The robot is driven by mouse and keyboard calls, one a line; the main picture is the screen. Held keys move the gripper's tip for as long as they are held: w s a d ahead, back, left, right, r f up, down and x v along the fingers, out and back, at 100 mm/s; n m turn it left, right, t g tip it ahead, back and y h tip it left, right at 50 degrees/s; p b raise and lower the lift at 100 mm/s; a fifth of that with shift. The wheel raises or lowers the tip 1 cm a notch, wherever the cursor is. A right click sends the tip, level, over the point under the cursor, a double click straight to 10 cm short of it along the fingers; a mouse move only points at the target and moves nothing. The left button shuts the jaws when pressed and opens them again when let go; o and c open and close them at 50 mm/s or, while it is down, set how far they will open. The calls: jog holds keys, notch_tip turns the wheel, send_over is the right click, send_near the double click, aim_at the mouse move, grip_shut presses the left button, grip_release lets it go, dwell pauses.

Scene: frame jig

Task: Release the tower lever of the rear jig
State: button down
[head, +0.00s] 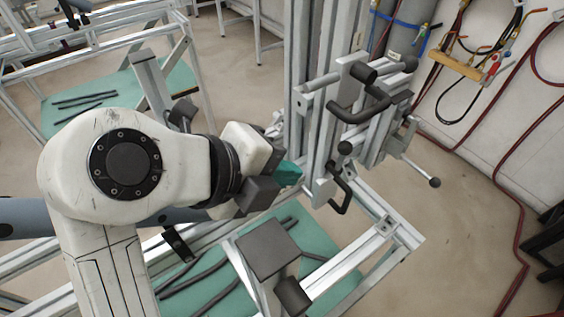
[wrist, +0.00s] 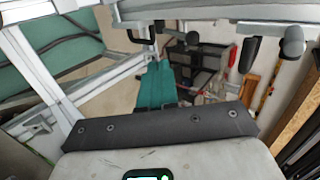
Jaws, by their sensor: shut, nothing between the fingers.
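My gripper (head: 290,173) has teal fingers and is shut and empty. In the head view its tips are close to the lower part of an upright aluminium tower (head: 298,100); I cannot tell whether they touch it. The tower carries black bent handles (head: 357,112) and a lower black handle (head: 342,197). Levers with black ball knobs (head: 345,148) stick out, one to the right (head: 435,182). Which of these is the tower lever is unclear. In the wrist view the shut fingers (wrist: 154,85) point ahead, with a black grip (wrist: 248,54) at the upper right.
A frame with a green panel (head: 330,270) and black strips lies below the tower. Another green-panelled frame (head: 75,90) stands at the upper left. A grey-topped block (head: 267,247) stands in front. Hoses hang on the right wall (head: 520,100).

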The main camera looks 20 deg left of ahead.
aim_at(341, 157)
jog(key=shift+w+d+f+p, duration=0.65)
jog(key=shift+w+d, duration=0.2)
jog(key=shift+w, duration=0.4)
jog(key=shift+w+d+f+p, duration=0.65)
jog(key=shift+w+d, duration=0.25)
jog(key=shift+w, duration=0.35)
jog(key=shift+w+d+f+p, duration=0.6)
jog(key=shift+w+d, duration=0.25)
jog(key=shift+w, duration=0.4)
jog(key=shift+w+d+r+g+y+b, duration=0.2)
jog(key=shift+w+d+g+y+b, duration=0.25)
jog(key=shift+w, duration=0.2)
jog(key=shift+s+f, duration=0.1)
